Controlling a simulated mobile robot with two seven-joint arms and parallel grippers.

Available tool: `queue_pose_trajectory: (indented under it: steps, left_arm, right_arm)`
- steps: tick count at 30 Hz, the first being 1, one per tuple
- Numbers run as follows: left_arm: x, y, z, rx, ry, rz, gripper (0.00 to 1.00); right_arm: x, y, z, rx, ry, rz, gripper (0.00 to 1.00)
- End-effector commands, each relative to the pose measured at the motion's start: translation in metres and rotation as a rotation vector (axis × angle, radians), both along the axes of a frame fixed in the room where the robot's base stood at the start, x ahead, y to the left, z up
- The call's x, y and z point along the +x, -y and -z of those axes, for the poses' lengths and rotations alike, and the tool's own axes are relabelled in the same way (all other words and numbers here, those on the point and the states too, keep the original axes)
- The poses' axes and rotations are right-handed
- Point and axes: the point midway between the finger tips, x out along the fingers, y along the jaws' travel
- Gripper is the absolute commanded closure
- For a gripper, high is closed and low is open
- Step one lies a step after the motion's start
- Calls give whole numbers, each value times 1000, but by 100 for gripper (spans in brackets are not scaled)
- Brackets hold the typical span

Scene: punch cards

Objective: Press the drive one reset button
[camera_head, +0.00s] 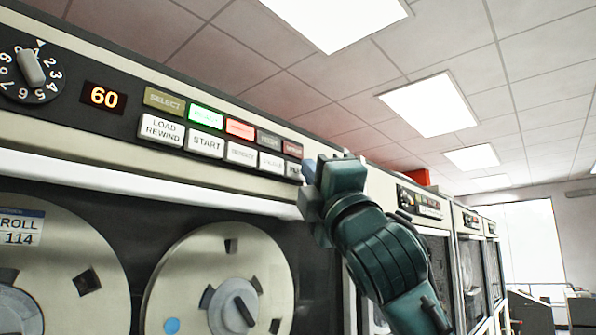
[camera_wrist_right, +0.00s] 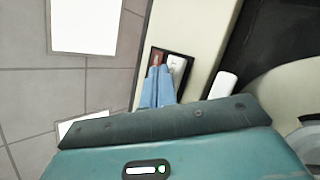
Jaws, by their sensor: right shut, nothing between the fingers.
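The drive's control panel (camera_head: 225,125) runs along the top of the tape cabinet. Its lower row of white buttons includes load rewind (camera_head: 161,130), start (camera_head: 205,144) and several with small labels. The rightmost white button (camera_head: 294,171) is partly hidden by my right gripper, and its label cannot be read in full. My right gripper (camera_head: 309,184) is shut and empty at the right end of this row. In the right wrist view its fingertips (camera_wrist_right: 157,78) are by the panel's end, close to a white button (camera_wrist_right: 177,65) and a dark red lamp (camera_wrist_right: 155,60). Contact cannot be told. My left gripper is not in view.
An upper row of lamps has a lit green ready lamp (camera_head: 206,114) and a red lamp (camera_head: 240,128). Tape reels (camera_head: 222,280) are below. More cabinets (camera_head: 470,265) recede right.

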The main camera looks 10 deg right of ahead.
Motion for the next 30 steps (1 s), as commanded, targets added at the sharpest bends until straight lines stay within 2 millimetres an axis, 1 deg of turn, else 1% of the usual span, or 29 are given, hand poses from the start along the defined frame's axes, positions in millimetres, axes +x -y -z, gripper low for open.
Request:
queue_pose_trajectory:
  steps: [30]
  left_arm:
    - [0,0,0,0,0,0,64]
  right_arm:
    - [9,-7,0,0,0,-1,100]
